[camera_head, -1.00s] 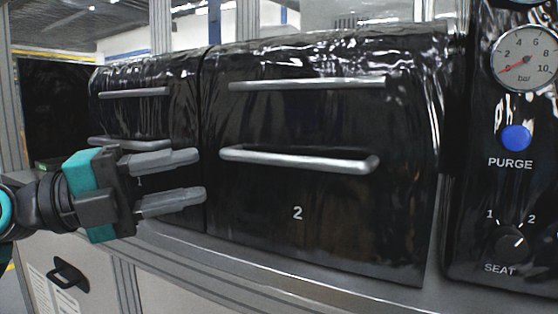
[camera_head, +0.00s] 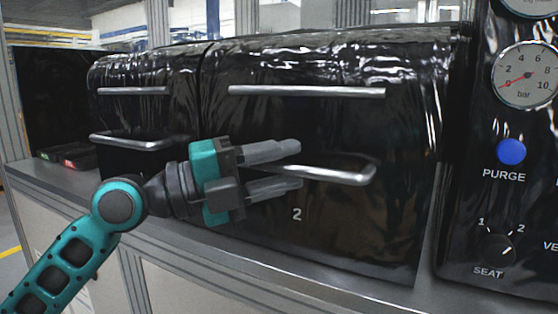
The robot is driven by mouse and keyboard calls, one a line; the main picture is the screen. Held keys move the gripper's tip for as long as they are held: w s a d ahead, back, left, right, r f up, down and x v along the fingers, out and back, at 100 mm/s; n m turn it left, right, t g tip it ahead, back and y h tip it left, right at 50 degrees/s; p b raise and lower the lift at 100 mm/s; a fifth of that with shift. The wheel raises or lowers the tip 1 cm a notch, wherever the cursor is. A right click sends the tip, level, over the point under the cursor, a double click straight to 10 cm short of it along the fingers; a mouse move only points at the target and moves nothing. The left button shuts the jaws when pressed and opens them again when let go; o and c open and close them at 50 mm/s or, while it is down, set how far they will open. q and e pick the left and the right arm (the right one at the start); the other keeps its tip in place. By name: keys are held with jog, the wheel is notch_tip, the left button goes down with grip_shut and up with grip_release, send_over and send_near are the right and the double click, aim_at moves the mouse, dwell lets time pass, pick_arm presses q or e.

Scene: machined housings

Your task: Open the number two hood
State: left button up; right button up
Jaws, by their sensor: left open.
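The number two hood (camera_head: 330,130) is the large glossy black cover in the middle, with a white "2" low on its front. It looks closed. Its lower silver handle bar (camera_head: 345,177) runs across the front, and my gripper hides the bar's left part. A second silver bar (camera_head: 305,91) sits higher up. My left gripper (camera_head: 300,165) is open, its two grey fingers pointing right, one above and one below the line of the lower handle. I cannot tell whether the fingers touch the bar. My right gripper is not in view.
A smaller black hood (camera_head: 145,75) with two silver bars stands to the left. A black control panel (camera_head: 480,200) at the right carries a pressure gauge (camera_head: 525,75), a blue PURGE button (camera_head: 511,152) and a SEAT knob (camera_head: 497,250). A grey ledge (camera_head: 250,255) runs below the hoods.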

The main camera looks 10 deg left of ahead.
pick_arm(q)
grip_shut()
dwell(0.3)
dwell(0.3)
